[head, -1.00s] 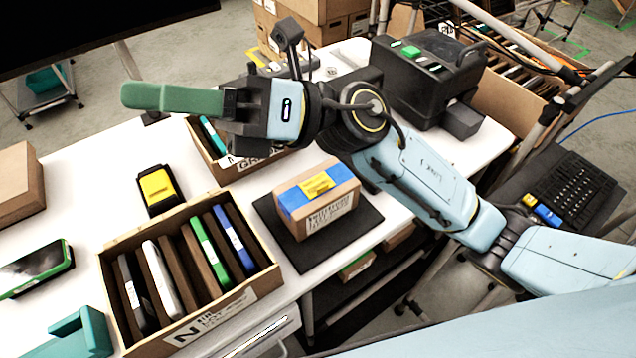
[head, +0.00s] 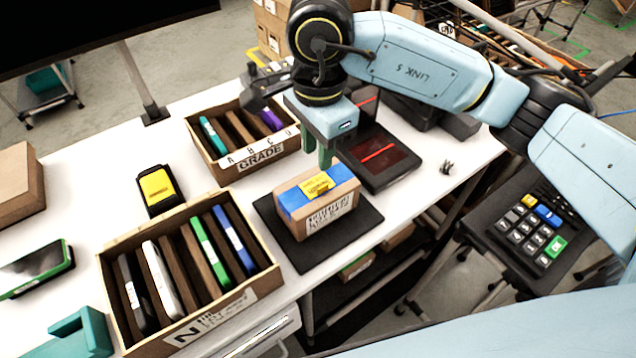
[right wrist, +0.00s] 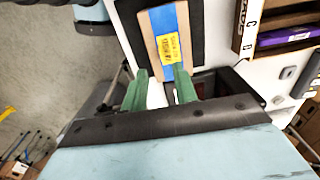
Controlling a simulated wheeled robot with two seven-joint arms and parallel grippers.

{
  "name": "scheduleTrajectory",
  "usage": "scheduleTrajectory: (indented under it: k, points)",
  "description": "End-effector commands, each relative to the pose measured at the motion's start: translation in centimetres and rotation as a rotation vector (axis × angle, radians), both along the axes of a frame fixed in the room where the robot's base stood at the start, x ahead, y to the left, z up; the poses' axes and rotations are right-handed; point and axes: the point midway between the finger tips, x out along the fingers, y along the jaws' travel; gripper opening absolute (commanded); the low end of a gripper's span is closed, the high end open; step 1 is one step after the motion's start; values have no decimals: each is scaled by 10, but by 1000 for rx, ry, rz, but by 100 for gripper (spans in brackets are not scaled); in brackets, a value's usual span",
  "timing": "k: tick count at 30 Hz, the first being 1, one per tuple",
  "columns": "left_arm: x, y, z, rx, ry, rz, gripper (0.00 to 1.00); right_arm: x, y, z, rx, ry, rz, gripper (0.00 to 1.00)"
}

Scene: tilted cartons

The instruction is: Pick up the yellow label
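The yellow label (head: 317,186) lies on top of a brown carton (head: 330,215), across a strip of blue tape. The carton sits on a black mat (head: 372,216). In the right wrist view the label (right wrist: 168,48) is just beyond the fingertips, nearer the right-hand finger. My right gripper (head: 318,157) points down beside the carton's far edge, with its green fingers apart and nothing between them. It also shows open in the right wrist view (right wrist: 160,80). My left gripper is in neither view.
A box marked GRADE (head: 262,157) stands behind the carton, and a larger box of upright devices (head: 228,308) stands to its left. A black case with red lines (head: 378,168) lies close behind my right gripper. A yellow-and-black device (head: 157,188) lies on the white table.

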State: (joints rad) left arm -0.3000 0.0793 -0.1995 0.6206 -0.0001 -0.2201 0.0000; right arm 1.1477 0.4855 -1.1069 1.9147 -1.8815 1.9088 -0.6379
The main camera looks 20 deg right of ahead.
Motion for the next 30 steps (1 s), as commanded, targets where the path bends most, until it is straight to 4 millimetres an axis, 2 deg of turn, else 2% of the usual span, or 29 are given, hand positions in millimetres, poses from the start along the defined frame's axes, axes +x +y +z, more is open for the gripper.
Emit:
scheduleTrajectory:
  k: [1,4,13,21,30]
  points:
    - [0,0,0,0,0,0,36,-1,0,-12,-1,5,-1,29]
    - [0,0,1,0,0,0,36,0,0,-28,1,4,-1,29]
    - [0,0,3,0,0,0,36,1,-1,-53,2,5,-2,29]
    - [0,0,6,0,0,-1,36,1,-3,-91,3,4,-1,29]
    - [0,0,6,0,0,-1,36,2,-3,-96,3,0,0,29]
